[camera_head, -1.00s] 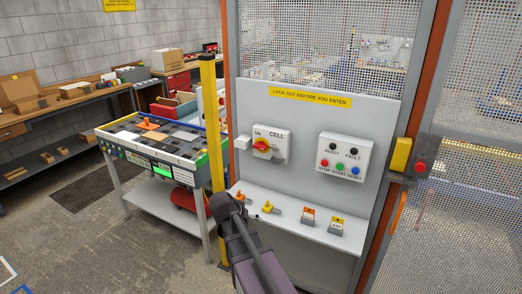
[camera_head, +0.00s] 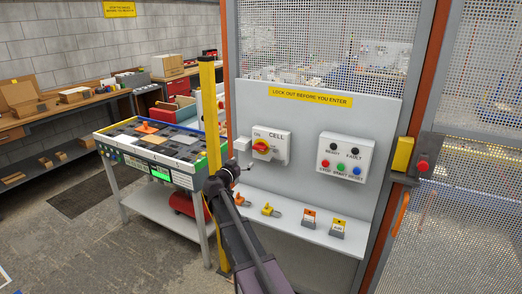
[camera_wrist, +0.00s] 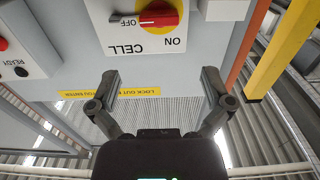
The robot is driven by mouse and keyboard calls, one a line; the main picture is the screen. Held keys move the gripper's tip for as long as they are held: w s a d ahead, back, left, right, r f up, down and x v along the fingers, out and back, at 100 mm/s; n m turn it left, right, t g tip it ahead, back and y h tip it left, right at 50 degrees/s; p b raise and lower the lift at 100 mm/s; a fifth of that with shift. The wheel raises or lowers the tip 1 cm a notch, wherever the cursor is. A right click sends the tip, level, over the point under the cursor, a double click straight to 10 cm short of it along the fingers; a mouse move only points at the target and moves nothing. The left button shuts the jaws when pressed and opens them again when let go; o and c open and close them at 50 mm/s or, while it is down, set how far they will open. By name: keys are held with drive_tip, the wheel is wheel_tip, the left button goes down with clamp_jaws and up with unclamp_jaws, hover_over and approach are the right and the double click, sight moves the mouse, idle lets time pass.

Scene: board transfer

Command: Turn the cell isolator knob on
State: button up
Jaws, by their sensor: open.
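The cell isolator box (camera_head: 279,154) is light grey, on the panel, with a red knob on a yellow disc (camera_head: 261,147). In the wrist view the box appears upside down; the red knob (camera_wrist: 160,18) lies at the top, its handle roughly horizontal and pointing at the OFF label. The ON label is below it, to the right. My gripper (camera_head: 230,170) is just left of and below the box in the head view. In the wrist view my gripper (camera_wrist: 160,76) is open and empty, with its fingertips apart from the knob.
A button box (camera_head: 344,158) is right of the isolator. Below is a shelf (camera_head: 300,222) with padlock-like yellow and orange items and small tags. A yellow post (camera_head: 209,130) stands left of the panel. A workbench with trays (camera_head: 150,150) is further left.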

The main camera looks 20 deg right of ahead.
sight(258, 149)
drive_tip(key=shift+d, duration=0.1)
idle(0.3)
drive_tip(key=x, duration=1.3)
drive_tip(key=shift+w+d, duration=0.2)
drive_tip(key=shift+d, duration=0.05)
